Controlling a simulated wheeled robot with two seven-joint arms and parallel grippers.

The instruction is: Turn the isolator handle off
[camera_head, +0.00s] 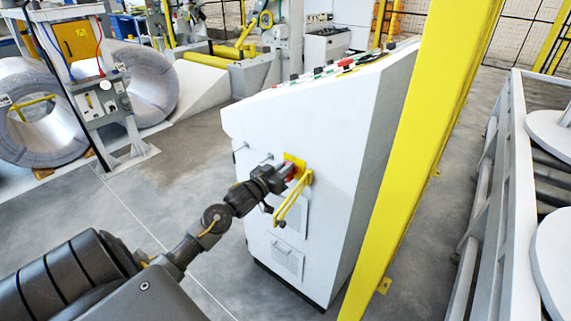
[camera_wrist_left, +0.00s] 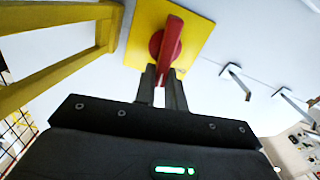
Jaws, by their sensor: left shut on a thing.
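The isolator handle (camera_wrist_left: 171,45) is red on a round red base, set on a yellow square plate (camera_wrist_left: 196,30) on the white cabinet (camera_head: 285,140). In the head view the handle (camera_head: 291,174) is partly hidden by my gripper. My left gripper (camera_wrist_left: 164,82) is shut on the lower end of the handle, one finger on each side. In the head view my left gripper (camera_head: 283,180) reaches the cabinet face from the left. My right gripper does not show in either view.
A yellow bar guard (camera_head: 292,205) sticks out beside the plate. Small latch handles (camera_wrist_left: 235,80) are on the cabinet face. A yellow post (camera_head: 425,150) stands right of the cabinet, and a grey rail frame (camera_head: 515,200) is farther right. Grey floor (camera_head: 185,195) is open on the left.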

